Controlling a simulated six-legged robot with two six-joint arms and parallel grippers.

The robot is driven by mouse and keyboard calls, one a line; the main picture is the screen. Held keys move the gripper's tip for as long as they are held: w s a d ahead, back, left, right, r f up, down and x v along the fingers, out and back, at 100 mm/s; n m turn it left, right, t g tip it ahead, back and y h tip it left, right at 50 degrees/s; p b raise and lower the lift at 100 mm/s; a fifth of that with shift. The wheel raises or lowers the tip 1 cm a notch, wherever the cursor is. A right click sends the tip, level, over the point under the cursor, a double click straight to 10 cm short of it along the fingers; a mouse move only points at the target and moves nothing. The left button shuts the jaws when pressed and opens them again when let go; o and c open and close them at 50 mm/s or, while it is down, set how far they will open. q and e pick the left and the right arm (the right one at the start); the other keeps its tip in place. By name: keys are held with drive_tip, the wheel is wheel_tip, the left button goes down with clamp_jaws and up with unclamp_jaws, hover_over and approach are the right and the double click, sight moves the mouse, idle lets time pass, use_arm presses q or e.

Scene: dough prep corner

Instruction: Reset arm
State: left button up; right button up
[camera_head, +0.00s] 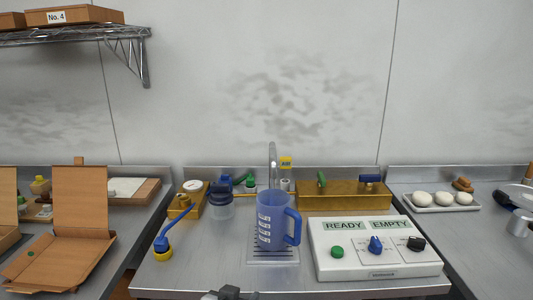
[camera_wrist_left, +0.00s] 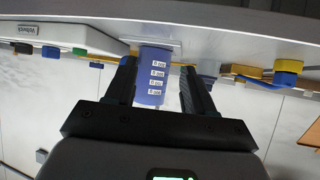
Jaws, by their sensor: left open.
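My left gripper (camera_head: 231,293) shows only in part at the bottom edge of the head view, in front of the middle table. In the left wrist view, which is upside down, its two dark fingers (camera_wrist_left: 157,68) are spread apart with nothing held between them. A translucent blue measuring jug (camera_head: 268,222) with white scale labels stands upright on a drip grate (camera_head: 272,256), under a curved metal spout. The jug (camera_wrist_left: 154,72) appears beyond the gap between the fingers in the wrist view. My right gripper is in neither view.
A white control box (camera_head: 345,262) labelled READY and EMPTY, with knobs, stands right of the jug. A blue lever (camera_head: 178,223) on a yellow base is at left. A brass box (camera_head: 340,200) lies behind. Side tables hold an open cardboard box (camera_head: 62,262) and an egg tray (camera_head: 440,206).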

use_arm(q)
drive_tip(key=s+a+f+n+g+y, duration=0.1)
drive_tip(key=s+a+f+g, duration=0.25)
drive_tip(key=f, duration=0.75)
drive_tip(key=s+a+f+g+y, duration=0.15)
drive_tip(key=s+a+f, duration=0.3)
drive_tip(key=f, duration=0.55)
drive_tip(key=s+d+f+n+g+h, duration=0.1)
drive_tip(key=s+f+n+g, duration=0.1)
drive_tip(key=s+f, duration=0.3)
drive_tip(key=s+f+n+g+h, duration=0.2)
drive_tip(key=s+f, duration=0.3)
drive_tip(key=s, duration=0.8)
drive_tip(key=shift+d+g, duration=0.4)
drive_tip(key=shift+g, duration=0.5)
drive_tip(key=shift+w, duration=0.1)
